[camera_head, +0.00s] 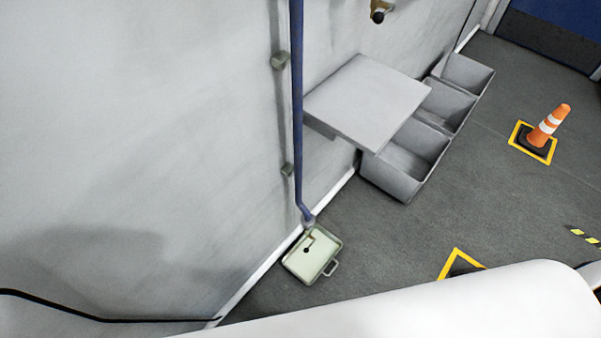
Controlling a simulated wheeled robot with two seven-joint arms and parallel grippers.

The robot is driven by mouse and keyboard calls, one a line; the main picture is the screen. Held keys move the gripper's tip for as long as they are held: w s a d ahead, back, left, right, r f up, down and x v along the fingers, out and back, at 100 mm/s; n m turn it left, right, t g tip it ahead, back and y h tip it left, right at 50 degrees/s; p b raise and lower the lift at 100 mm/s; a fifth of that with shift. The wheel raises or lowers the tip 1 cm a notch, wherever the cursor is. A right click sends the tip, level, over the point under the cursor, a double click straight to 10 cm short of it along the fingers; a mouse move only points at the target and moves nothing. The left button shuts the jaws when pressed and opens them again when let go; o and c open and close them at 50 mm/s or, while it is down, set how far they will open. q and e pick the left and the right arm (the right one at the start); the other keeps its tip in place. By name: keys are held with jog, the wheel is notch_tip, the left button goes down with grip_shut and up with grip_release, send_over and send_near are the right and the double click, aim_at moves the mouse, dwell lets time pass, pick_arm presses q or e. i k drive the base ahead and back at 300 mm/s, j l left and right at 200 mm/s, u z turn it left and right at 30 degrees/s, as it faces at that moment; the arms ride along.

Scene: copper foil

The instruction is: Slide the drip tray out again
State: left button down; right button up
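The drip tray (301,269) is a shallow, pale green tray on the grey floor, close against the foot of the wall. A small handle (331,268) sticks out from its right side. A blue pipe (297,110) runs down the wall and its bent lower end is over the tray's back edge. A small dark spot and a brownish mark show inside the tray. Neither of my grippers is in view. A large white rounded shape, which seems to be part of my own body, fills the bottom right.
A grey wall shelf (367,98) juts out right of the pipe, with open grey bins (404,181) on the floor below and behind it. An orange cone (549,124) stands in a yellow-marked square at right. A black cable (60,303) runs along the lower wall.

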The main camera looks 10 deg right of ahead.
aim_at(307, 268)
jog(key=k+l+u, duration=0.15)
jog(key=k+l, duration=0.3)
jog(key=l, duration=0.2)
jog(key=k+l+u, duration=0.1)
jog(key=k+l, duration=0.35)
jog(key=l, duration=0.15)
